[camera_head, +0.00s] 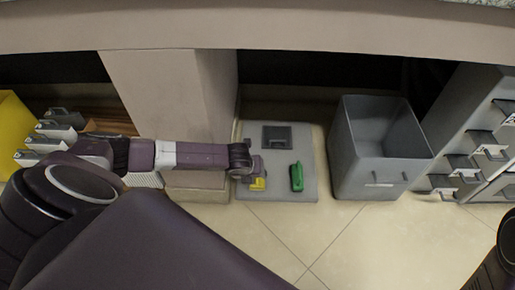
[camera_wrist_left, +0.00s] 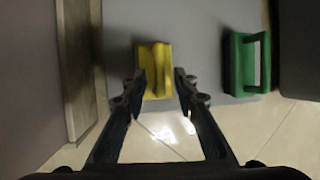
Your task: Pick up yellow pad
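The yellow pad (camera_head: 258,184) lies on a grey mat (camera_head: 285,147) on the floor, near the mat's front left. In the left wrist view the yellow pad (camera_wrist_left: 154,68) has a raised ridge and shows ahead, between the fingertips. My left gripper (camera_head: 247,172) is just above and beside it in the head view and covers part of it. In the left wrist view my left gripper (camera_wrist_left: 156,82) is open, with its two fingers apart on either side of the pad. I cannot tell whether the fingers touch it. My right gripper is not in view.
A green pad with a handle (camera_head: 297,177) lies to the right of the yellow one, also on the mat. A dark square item (camera_head: 277,137) sits behind. A grey bin (camera_head: 347,160) stands right of the mat, and a beige pillar (camera_head: 160,95) stands left.

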